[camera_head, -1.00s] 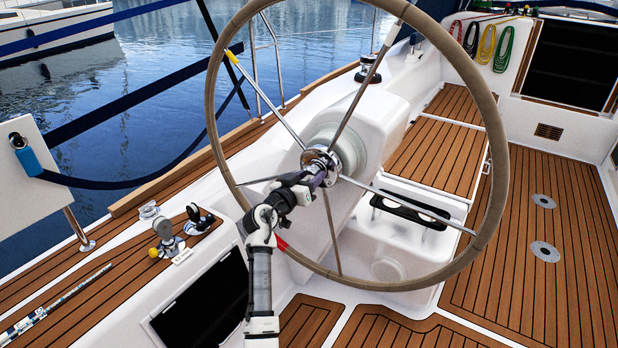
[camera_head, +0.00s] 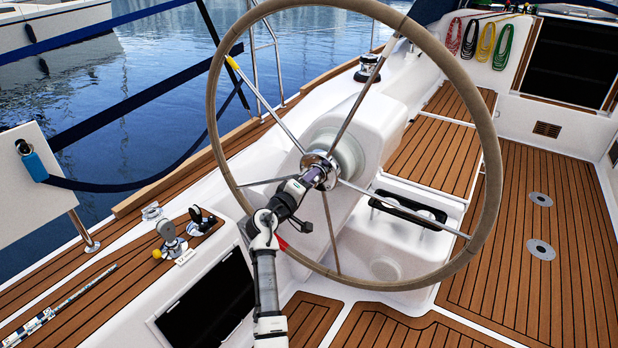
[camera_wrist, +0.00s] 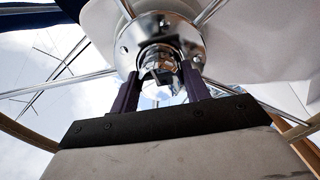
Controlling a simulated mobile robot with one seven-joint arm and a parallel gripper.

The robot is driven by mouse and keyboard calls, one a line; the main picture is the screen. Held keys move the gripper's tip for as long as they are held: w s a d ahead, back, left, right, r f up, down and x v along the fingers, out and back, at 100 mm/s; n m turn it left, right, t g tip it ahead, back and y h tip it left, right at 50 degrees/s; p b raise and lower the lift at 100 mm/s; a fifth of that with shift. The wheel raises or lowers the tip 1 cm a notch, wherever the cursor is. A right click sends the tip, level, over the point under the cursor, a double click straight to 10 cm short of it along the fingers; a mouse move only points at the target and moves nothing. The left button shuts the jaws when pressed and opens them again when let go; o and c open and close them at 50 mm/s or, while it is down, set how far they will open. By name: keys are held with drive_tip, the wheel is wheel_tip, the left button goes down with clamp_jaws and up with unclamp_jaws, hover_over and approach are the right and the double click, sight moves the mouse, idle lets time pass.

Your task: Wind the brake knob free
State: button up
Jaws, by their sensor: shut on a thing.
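The large steering wheel (camera_head: 492,170) stands upright in front of me, with metal spokes running to a chrome hub (camera_head: 331,160). The hub also shows in the wrist view (camera_wrist: 195,40). The brake knob (camera_wrist: 160,62) sits at the hub's centre and looks shiny and dark. My gripper (camera_head: 317,174) reaches the hub from below left. In the wrist view its two dark purple fingers (camera_wrist: 162,92) are shut on the knob, one on each side. Much of the knob is hidden by the fingers in the head view.
A white pedestal (camera_head: 375,125) stands behind the wheel. A black grab handle (camera_head: 408,208) is behind the lower right spokes. Open teak floor (camera_head: 500,270) lies at right.

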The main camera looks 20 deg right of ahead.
drive_tip(key=n+p, duration=0.1)
drive_tip(key=n, duration=0.1)
drive_tip(key=n+p, duration=0.2)
drive_tip(key=n, duration=0.1)
drive_tip(key=shift+r+n+p, duration=0.3)
drive_tip(key=n+p, duration=0.3)
drive_tip(key=n, duration=0.1)
drive_tip(key=shift+a, duration=0.1)
drive_tip(key=n+p, duration=0.4)
drive_tip(key=n, duration=0.1)
drive_tip(key=shift+n, duration=0.4)
drive_tip(key=shift+w+f+n+p, duration=0.1)
drive_tip(key=shift+f+n+p, duration=0.05)
drive_tip(key=shift+n+p, duration=1.55)
drive_tip(key=shift+n, duration=0.3)
drive_tip(key=shift+f, duration=0.1)
drive_tip(key=o, duration=1)
